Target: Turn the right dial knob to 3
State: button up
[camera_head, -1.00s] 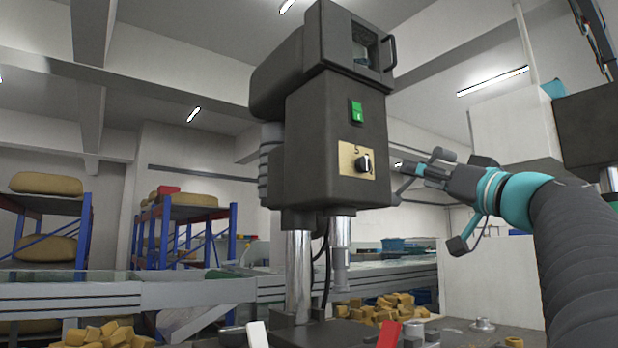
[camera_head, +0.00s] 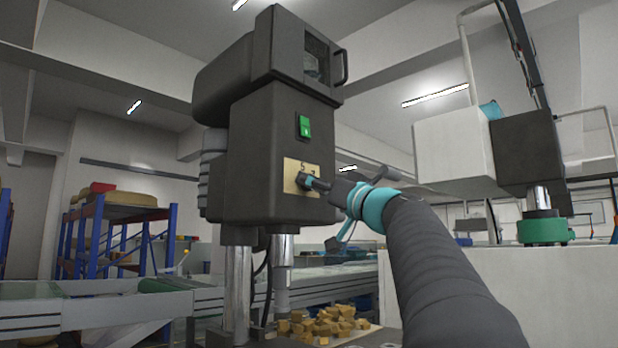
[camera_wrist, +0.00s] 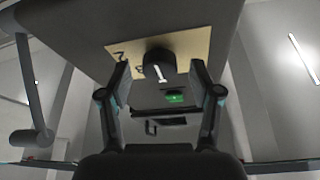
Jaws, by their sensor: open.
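The dark dial knob (camera_wrist: 154,60) sits on a brass plate (camera_wrist: 196,44) on the front of a dark grey machine. The knob carries a white pointer line, and some marks show on the plate. In the head view the plate (camera_head: 289,166) is partly covered by my gripper (camera_head: 304,182), which also hides most of the knob. In the wrist view my gripper (camera_wrist: 158,72) is open, with one finger on each side of the knob. I cannot tell whether the fingers touch it. Only one knob shows.
A green switch (camera_head: 303,126) is above the plate. A second machine with a dark head (camera_head: 527,157) and a white box (camera_head: 453,148) stands to the right. Yellow blocks (camera_head: 325,321) lie below. Blue racks (camera_head: 115,228) stand at left.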

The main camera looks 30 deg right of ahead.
jog(key=shift+w+a+r, duration=0.15)
jog(key=shift+w+r, duration=0.1)
jog(key=shift+w, duration=0.35)
jog(key=c, duration=1.1)
jog(key=shift+c, duration=0.2)
